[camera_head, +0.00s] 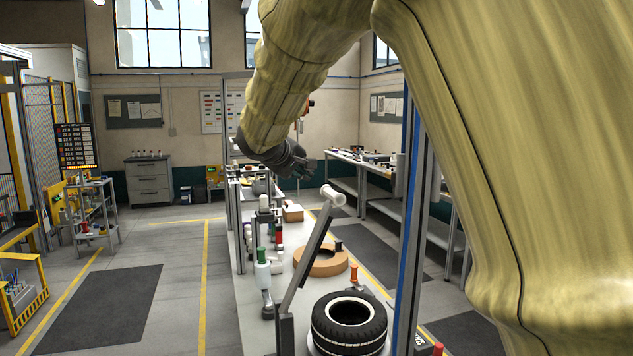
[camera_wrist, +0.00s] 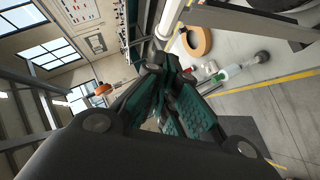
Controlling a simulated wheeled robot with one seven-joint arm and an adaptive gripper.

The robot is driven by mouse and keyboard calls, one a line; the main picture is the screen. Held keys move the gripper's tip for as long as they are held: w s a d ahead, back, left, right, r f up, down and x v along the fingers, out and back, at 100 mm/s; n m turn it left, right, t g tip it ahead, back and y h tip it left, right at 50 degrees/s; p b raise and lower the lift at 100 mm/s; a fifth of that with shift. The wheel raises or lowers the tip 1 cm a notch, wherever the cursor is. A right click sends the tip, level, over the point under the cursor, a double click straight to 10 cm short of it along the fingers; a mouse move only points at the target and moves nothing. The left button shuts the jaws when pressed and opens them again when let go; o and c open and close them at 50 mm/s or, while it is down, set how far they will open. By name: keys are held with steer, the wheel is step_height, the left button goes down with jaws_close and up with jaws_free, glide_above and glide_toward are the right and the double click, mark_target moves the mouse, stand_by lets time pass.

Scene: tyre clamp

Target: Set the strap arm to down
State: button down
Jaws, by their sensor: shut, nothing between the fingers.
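The strap arm (camera_head: 307,262) is a grey bar with a white roller handle (camera_head: 333,195) at its top end. It stands raised and tilted, rising to the right from a dark post (camera_head: 286,334) beside the black tyre (camera_head: 349,325) on the bench. My gripper (camera_head: 304,166) is in the air beyond and a little above the handle, apart from it in the picture. Its dark green fingers (camera_wrist: 178,105) are shut and empty in the wrist view. A pale bar at the top of the wrist view may be the strap arm; I cannot tell.
The bench holds an orange-brown ring (camera_head: 321,261), a green-topped bottle (camera_head: 262,268) and several small items near the strap arm. A blue-edged upright post (camera_head: 408,200) stands right of the tyre. Open floor (camera_head: 172,270) lies left of the bench.

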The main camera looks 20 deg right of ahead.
mark_target(326, 190)
steer(key=w+d+f+p, duration=0.1)
steer(key=d, duration=0.1)
steer(key=w+d+f+p, duration=0.3)
steer(key=d+f, duration=0.1)
steer(key=shift+w+d+f+p, duration=0.1)
steer(key=shift+w+p, duration=0.1)
steer(key=shift+p, duration=0.1)
steer(key=shift+d+f, duration=0.1)
stand_by(0.3)
